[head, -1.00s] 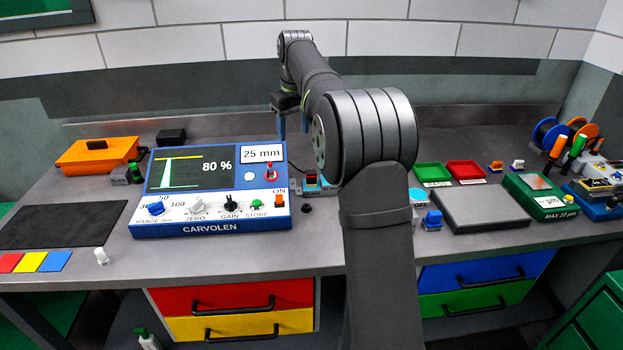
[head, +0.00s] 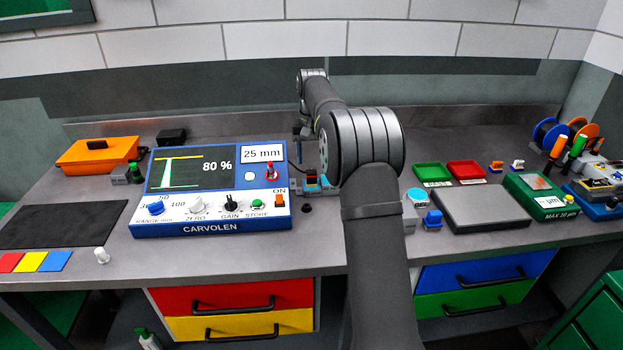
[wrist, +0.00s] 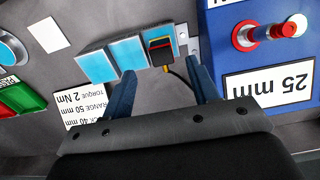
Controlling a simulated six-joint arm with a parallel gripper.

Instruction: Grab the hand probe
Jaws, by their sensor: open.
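The likely hand probe (wrist: 160,46) is a small black block with red and yellow bands and a thin black cable. In the wrist view it sits at the right end of a row of light-blue pads (wrist: 128,52). In the head view it shows small (head: 311,181), right of the blue instrument and partly behind my arm. My gripper (wrist: 162,67) is open, its two blue fingers spread on either side of the probe's near side and cable. Nothing is between the fingertips except the view of the cable. I cannot tell the height left above the probe.
The blue CARVOLEN instrument (head: 212,222) stands close left of the probe, with a red toggle switch (wrist: 246,36) on it. Green (head: 432,174) and red (head: 466,170) trays and a grey plate (head: 483,207) lie to the right. A small black knob (head: 306,208) is in front.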

